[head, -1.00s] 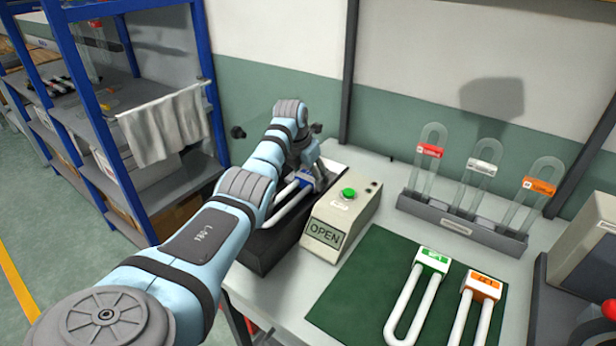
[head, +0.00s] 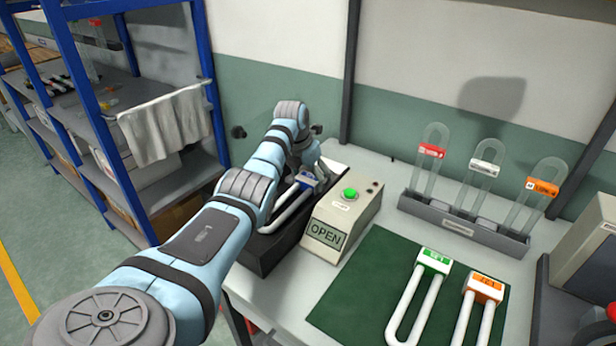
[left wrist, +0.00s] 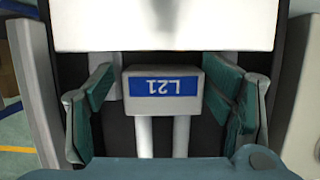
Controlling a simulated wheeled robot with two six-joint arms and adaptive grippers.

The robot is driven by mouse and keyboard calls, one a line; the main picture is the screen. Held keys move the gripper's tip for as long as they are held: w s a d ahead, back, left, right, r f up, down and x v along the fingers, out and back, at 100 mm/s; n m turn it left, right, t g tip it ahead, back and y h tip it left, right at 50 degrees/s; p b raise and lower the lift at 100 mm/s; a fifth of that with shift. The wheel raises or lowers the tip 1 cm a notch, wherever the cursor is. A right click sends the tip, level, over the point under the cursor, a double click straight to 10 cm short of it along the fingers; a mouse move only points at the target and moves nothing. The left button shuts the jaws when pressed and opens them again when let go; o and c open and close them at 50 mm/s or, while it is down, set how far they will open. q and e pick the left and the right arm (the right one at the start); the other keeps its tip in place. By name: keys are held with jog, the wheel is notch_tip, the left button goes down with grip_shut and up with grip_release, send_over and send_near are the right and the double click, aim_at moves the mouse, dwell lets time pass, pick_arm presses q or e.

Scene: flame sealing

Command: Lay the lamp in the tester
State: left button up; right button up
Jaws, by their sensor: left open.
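The lamp is a white U-shaped tube with a blue-labelled base; its tubes (head: 284,212) show in the head view, and its base marked L21 (left wrist: 164,88) shows in the left wrist view. It lies in the dark trough of the tester (head: 345,215), whose front panel reads OPEN. My left gripper (head: 312,180) is over the lamp's base. In the left wrist view its fingers (left wrist: 164,105) are open, one on each side of the base, with gaps between. The arm hides part of the trough and lamp. My right gripper is not in view.
A green mat (head: 350,285) holds a green-labelled lamp (head: 414,300) and an orange-labelled lamp (head: 470,310). A rack (head: 463,226) with three clear U-tubes stands behind. A blue-framed shelf (head: 135,150) with a hanging cloth is at left. A grey box (head: 585,245) is at right.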

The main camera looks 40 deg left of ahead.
pick_arm(q)
jog(key=shift+w+d+r, duration=0.1)
jog(key=shift+w+r, duration=0.15)
jog(key=shift+r, duration=0.05)
jog(key=v, duration=1.1)
jog(key=shift+s+r, duration=0.2)
jog(key=shift+s, duration=0.2)
